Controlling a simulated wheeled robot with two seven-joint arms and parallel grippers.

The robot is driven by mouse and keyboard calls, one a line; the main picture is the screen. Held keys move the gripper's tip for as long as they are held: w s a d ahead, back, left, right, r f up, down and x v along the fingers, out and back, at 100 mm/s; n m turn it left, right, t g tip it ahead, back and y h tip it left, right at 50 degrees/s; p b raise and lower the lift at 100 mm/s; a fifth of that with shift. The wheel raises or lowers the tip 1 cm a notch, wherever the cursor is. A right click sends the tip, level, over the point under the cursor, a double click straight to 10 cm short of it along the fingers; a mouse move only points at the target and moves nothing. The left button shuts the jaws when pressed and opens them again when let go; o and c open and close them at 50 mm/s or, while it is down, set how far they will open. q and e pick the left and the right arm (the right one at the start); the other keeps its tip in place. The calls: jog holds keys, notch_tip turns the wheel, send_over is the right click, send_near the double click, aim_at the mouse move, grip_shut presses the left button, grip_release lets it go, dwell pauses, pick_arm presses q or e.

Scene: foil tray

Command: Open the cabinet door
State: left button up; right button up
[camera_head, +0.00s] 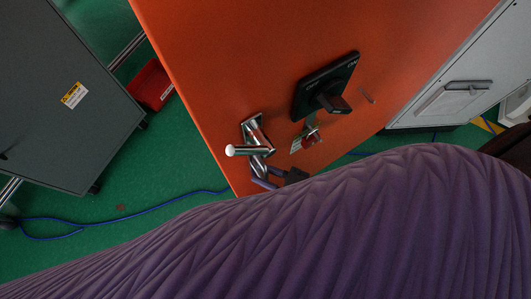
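The orange cabinet door (230,60) fills the upper middle of the head view, tilted in the picture. No open gap shows along its visible edges. A chrome lever handle (256,151) with a white round end sits near its lower left corner. My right gripper (265,177) is just below the handle, partly hidden behind a large purple-covered part of my own body. Its small purple fingers are close to the handle's lower end. I cannot tell whether they touch it or how wide apart they are. My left gripper is not in view.
A black device (325,87) juts from the orange face, with a small red item (309,139) below it. A grey cabinet (65,105) on wheels and a red box (151,85) are left. A blue cable (140,210) crosses the green floor. A pale cabinet (460,85) is right.

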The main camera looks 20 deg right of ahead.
jog(key=shift+o, duration=1)
jog(key=v, duration=1)
jog(key=s+d+f+m+g+h, duration=0.1)
jog(key=d+f+m+g+h, duration=0.15)
jog(key=f+h, duration=0.5)
jog(key=s+d+f+m+g+h, duration=0.1)
jog(key=d+f+m+g+h, duration=0.2)
jog(key=f, duration=0.8)
jog(key=s+a+f+m+g+h, duration=0.1)
jog(key=s+f+g+h, duration=0.2)
jog(key=s, duration=0.8)
notch_tip(320, 180, down, 2)
jog(key=g, duration=0.3)
jog(key=shift+a+f, duration=0.2)
